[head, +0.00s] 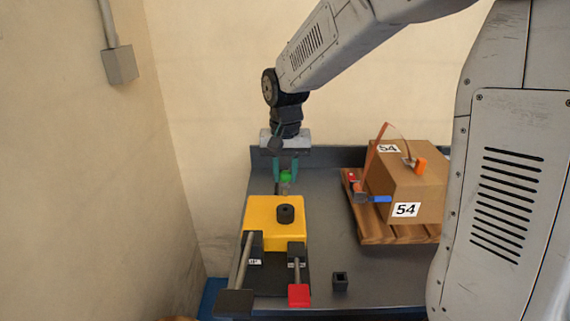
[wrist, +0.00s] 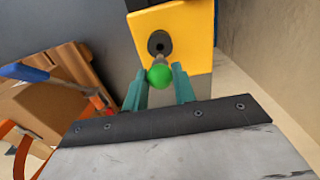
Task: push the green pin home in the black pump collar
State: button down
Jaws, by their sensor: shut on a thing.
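The green pin (head: 286,177) has a round green head and a greyish shank; the head also shows in the wrist view (wrist: 159,77). My gripper (head: 285,172) is shut on it with teal fingers, one on each side. The black pump collar (head: 285,214) stands on top of a yellow block (head: 262,218). In the head view the pin hangs behind the collar, apart from it in the picture. In the wrist view the shank points at the collar (wrist: 158,42), and the head hides part of the shank. I cannot tell the gap between tip and collar.
A red block on a rod (head: 298,295) and a black bar (head: 234,303) lie in front of the yellow block. A small black square socket (head: 340,282) stands right of them. A cardboard box (head: 425,180) sits on a wooden pallet (head: 385,235) at right. Grey tabletop between is clear.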

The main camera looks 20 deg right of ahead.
aim_at(285, 182)
jog(key=shift+f, duration=1.65)
jog(key=shift+f, duration=2)
jog(key=c, duration=1.1)
grip_release()
jog(key=shift+o, duration=0.2)
jog(key=shift+r, duration=0.1)
notch_tip(285, 182, up, 8)
jog(key=shift+f, duration=0.2)
jog(key=shift+s, duration=0.1)
